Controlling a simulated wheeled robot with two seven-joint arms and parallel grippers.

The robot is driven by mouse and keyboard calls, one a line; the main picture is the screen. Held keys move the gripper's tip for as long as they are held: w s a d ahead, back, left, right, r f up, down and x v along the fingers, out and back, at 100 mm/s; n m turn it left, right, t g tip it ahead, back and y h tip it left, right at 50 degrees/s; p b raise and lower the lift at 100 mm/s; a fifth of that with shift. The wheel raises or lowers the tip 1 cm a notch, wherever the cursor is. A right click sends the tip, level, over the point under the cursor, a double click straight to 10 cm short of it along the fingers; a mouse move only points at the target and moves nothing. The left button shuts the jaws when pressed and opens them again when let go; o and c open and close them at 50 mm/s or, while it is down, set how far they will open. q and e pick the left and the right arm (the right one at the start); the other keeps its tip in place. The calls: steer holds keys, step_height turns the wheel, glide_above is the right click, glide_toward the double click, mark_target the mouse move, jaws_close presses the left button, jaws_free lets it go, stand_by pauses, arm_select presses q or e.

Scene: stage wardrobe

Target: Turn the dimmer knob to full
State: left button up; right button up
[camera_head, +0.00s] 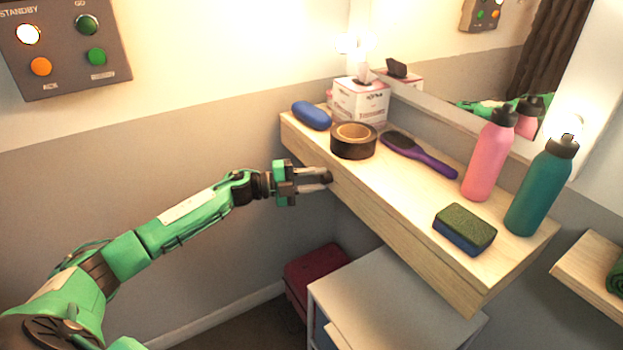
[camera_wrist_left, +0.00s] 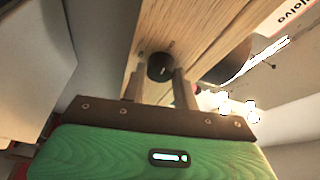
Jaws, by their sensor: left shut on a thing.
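The dimmer knob (camera_wrist_left: 160,67) is a small dark round knob on the front edge of the wooden shelf (camera_head: 400,235). In the left wrist view it sits between the fingertips of my left gripper (camera_wrist_left: 159,85). In the head view my left gripper (camera_head: 326,177) reaches the shelf's front face near its far left part, and the dark knob shows at its fingertips. The gripper is shut on the knob. A small pale mark shows on the knob's face; its setting is hard to read. My right gripper is not in view.
On the shelf stand a blue case (camera_head: 311,115), tape roll (camera_head: 353,141), tissue box (camera_head: 360,101), purple brush (camera_head: 420,154), sponge (camera_head: 464,229), pink bottle (camera_head: 488,158) and teal bottle (camera_head: 541,190). A white cabinet (camera_head: 385,300) stands below. A button panel (camera_head: 62,50) hangs on the wall.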

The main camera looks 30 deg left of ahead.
arm_select(q)
steer(key=shift+w+a+r, duration=0.15)
steer(key=shift+a+r, duration=0.05)
steer(key=shift+r, duration=0.05)
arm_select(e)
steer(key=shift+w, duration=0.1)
arm_select(q)
steer(key=o, duration=1)
steer(key=shift+c, duration=0.2)
steer(key=shift+f, duration=0.15)
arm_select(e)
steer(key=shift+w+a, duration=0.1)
arm_select(q)
steer(key=shift+s+a+f, duration=0.1)
steer(key=shift+s+a, duration=0.25)
steer(key=b+v, duration=0.1)
steer(key=v, duration=1.2)
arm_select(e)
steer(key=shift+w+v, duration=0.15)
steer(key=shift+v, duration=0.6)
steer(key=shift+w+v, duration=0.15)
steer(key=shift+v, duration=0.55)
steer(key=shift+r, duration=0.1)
